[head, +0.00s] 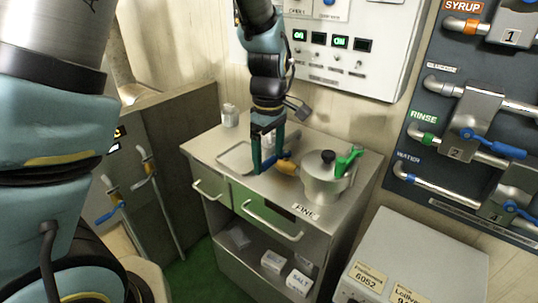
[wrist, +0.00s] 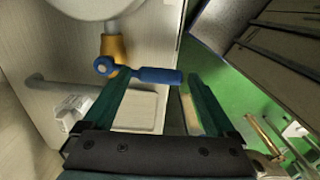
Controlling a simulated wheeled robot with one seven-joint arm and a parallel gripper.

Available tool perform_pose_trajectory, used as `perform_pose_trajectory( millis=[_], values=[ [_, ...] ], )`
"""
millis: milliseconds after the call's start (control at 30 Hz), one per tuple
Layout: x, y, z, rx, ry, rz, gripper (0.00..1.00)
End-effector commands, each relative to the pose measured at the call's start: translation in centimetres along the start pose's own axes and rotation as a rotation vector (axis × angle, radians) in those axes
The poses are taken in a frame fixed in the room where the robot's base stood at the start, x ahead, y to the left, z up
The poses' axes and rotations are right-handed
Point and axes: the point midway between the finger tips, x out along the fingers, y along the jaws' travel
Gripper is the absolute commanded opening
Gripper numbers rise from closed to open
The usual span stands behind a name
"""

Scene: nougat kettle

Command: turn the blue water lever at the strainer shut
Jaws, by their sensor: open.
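The strainer (head: 326,186) is a steel pot with a black knob and a green handle, standing on the cart top. A yellow-brass valve (head: 287,168) sticks out of its left side, and it also shows in the wrist view (wrist: 114,47). The blue lever (wrist: 158,75) runs from this valve sideways across the gap between my fingertips. My gripper (head: 268,158) points down over the cart, its green fingers open, one on each side of the lever's outer part. I cannot tell whether either finger touches the lever.
A shallow tray (head: 222,160) lies left of my gripper on the steel cart (head: 206,147). A small jar (head: 230,115) stands at the back. A wall panel at right carries pipes and other blue levers (head: 492,142). A grey box (head: 420,250) stands at front right.

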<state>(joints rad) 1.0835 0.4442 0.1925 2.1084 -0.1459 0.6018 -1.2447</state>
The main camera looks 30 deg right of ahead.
Motion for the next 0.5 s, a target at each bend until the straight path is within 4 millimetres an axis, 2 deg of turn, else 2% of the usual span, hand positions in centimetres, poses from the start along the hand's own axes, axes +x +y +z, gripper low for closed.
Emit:
perform_pose_trajectory(
  millis=[167,500],
  values=[
    [-1.6,0.1,0.0,0.001,0.000,0.005,0.91],
    [-8.1,0.1,0.0,0.000,0.001,0.005,0.91]
  ],
)
